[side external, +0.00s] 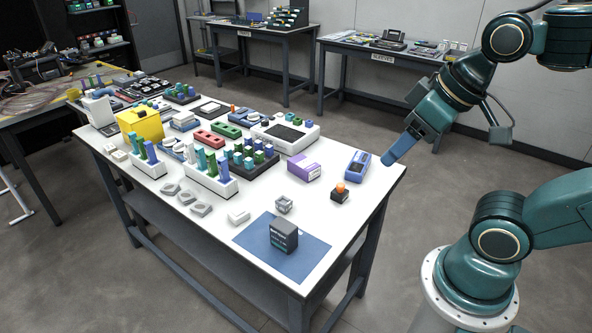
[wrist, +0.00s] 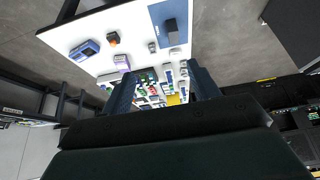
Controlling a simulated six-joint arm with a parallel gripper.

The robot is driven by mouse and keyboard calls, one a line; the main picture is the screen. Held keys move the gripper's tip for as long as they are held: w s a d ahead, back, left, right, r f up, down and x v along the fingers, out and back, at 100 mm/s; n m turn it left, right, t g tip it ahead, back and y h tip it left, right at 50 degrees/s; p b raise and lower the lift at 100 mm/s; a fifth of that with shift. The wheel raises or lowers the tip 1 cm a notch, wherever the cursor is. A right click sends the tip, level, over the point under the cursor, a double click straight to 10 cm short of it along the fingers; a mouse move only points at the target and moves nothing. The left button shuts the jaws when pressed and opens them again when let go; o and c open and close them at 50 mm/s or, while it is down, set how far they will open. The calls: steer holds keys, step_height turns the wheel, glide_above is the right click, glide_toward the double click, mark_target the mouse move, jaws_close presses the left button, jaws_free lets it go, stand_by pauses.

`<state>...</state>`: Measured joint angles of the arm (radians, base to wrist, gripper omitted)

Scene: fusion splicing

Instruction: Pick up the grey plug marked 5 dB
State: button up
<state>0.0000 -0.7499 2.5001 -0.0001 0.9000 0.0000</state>
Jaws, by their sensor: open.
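No 5 dB marking is legible in either view, so I cannot tell for certain which thing is the grey plug. A small grey block (side external: 284,204) sits on the white table, behind the blue mat; it also shows in the wrist view (wrist: 152,47). A dark grey box with lettering (side external: 284,234) stands on the blue mat (side external: 255,239); the wrist view shows it too (wrist: 172,28). My gripper (side external: 390,160) is in the air by the table's right edge, well apart from both. In the wrist view my gripper (wrist: 162,85) is open, with nothing seen between its fingers.
A black block with an orange top (side external: 340,193), a blue device (side external: 357,165) and a purple box (side external: 304,167) stand on the right of the table. Racks of coloured sticks (side external: 210,183), a yellow box (side external: 140,122) and several small parts crowd the left. The table's front right is mostly clear.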

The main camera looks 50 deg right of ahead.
steer(key=shift+w, duration=0.1)
steer(key=m+g+y, duration=0.5)
steer(key=m, duration=1.4)
glide_above(285, 203)
steer(key=d, duration=0.2)
steer(key=shift+d+f, duration=0.1)
steer(key=shift+f, duration=13.9)
steer(key=shift+h, duration=0.3)
steer(key=shift+f, duration=0.1)
